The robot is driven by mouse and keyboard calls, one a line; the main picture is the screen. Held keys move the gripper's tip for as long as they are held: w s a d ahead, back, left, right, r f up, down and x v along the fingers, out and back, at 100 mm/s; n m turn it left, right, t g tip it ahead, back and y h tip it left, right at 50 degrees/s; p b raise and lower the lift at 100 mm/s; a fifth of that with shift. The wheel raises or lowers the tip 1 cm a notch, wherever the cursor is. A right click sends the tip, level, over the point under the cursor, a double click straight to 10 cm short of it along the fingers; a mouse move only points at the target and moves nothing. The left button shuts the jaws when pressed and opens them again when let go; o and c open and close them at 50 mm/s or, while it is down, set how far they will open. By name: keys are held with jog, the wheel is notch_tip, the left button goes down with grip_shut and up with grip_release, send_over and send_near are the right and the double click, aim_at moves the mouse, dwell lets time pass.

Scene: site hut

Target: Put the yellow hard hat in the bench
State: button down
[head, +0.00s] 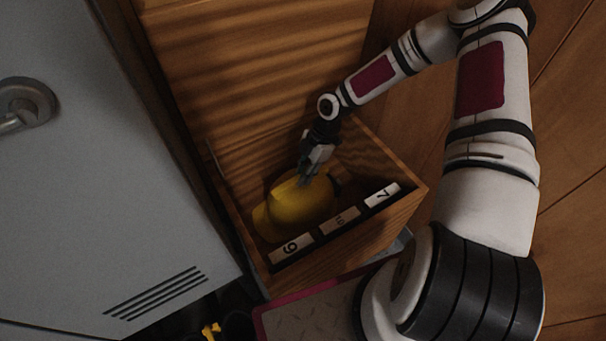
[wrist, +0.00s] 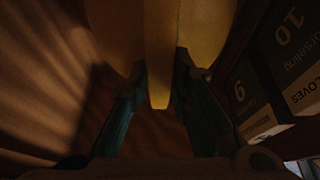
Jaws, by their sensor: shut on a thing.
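The yellow hard hat (head: 297,205) is inside the wooden bench box (head: 384,226), low between its walls. My gripper (head: 306,178) reaches down into the box from above and is shut on the hat. In the wrist view the hat (wrist: 158,60) fills the upper middle, and its ridge sits between the two fingers of my gripper (wrist: 158,95). The bench's raised wooden lid or back (head: 250,70) stands behind the box. Whether the hat touches the box floor is hidden.
Boxes marked 9 (head: 291,247), 10 (head: 340,220) and 7 (head: 382,195) line the front inside wall, close to the hat. A grey door (head: 100,170) with a handle (head: 25,105) stands at the left. A small yellow item (head: 211,331) lies at the bottom.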

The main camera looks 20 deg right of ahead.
jog(key=c, duration=1.5)
grip_release()
jog(key=shift+o, duration=0.2)
jog(key=s+p+v, duration=0.1)
jog(key=p+v, duration=0.4)
jog(key=v, duration=0.7)
jog(key=s+d+r+m+g+h, duration=0.1)
jog(key=s+r+m+h, duration=0.5)
jog(key=r, duration=0.7)
jog(key=s+d+r+m+g+h, duration=0.15)
jog(key=s+r+m, duration=0.5)
jog(key=r, duration=0.65)
jog(key=s+a+r+m+t+y, duration=0.1)
jog(key=s+a+r+m, duration=0.1)
jog(key=s, duration=0.5)
jog(key=s+a+r+m+t+y, duration=0.1)
jog(key=s+a+r+m, duration=0.1)
jog(key=s, duration=0.5)
jog(key=s+a+r+m+t+y, duration=0.1)
jog(key=s+a+r+m, duration=0.1)
jog(key=s+r+m, duration=0.2)
jog(key=s+r, duration=0.1)
jog(key=s, duration=0.2)
jog(key=shift+a, duration=0.25)
